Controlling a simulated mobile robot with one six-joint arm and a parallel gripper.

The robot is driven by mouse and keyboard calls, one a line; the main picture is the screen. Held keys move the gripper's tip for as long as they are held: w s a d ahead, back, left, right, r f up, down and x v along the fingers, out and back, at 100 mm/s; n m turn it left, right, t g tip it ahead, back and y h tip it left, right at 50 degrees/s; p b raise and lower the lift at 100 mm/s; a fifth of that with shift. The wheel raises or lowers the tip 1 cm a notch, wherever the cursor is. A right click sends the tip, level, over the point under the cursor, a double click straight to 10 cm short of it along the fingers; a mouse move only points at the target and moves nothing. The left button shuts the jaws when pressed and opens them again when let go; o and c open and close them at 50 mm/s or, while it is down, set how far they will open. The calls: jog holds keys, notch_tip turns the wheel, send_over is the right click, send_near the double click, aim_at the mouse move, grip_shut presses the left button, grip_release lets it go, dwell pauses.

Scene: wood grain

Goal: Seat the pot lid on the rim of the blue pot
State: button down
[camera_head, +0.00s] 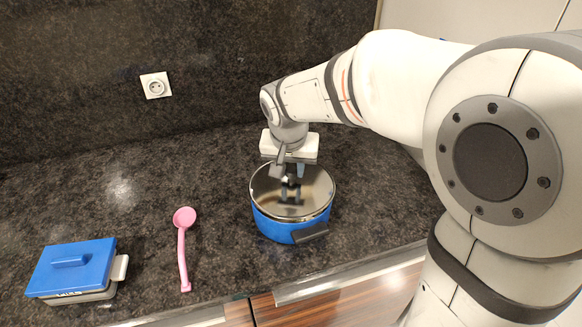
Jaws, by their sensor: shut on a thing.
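The blue pot (275,228) stands upright on the dark counter near its front edge, with a dark handle (311,233) facing front right. The pot lid (316,192) is a shiny metallic disc over the pot's opening, with my gripper mirrored in it. My gripper (290,177) points down over the middle of the lid and is shut on the lid's knob, which the fingers mostly hide. The lid looks level and roughly centred. I cannot tell whether its edge touches the rim or is slightly above it.
A pink ladle (183,250) lies on the counter left of the pot. A blue-lidded box (75,265) sits at the far left. A dark stone wall with a socket (156,85) stands behind. The counter between ladle and pot is clear.

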jog(key=shift+f+b, duration=0.75)
jog(key=shift+f, duration=0.1)
jog(key=c, duration=1.1)
grip_release()
jog(key=shift+r, duration=0.1)
jog(key=v, duration=0.7)
jog(key=shift+s+d+r, duration=0.1)
jog(key=shift+s+r, duration=0.05)
jog(key=shift+r, duration=0.2)
jog(key=shift+n+g+y, duration=0.3)
jog(key=shift+n+g, duration=0.1)
jog(key=shift+n, duration=0.5)
jog(key=s+d+f, duration=0.2)
jog(key=s+d, duration=0.3)
jog(key=s+d+f, duration=0.3)
jog(key=s+d, duration=0.1)
jog(key=s, duration=0.1)
jog(key=s+d+f, duration=0.3)
jog(key=s+d, duration=0.2)
jog(key=s, duration=0.1)
jog(key=shift+d, duration=0.4)
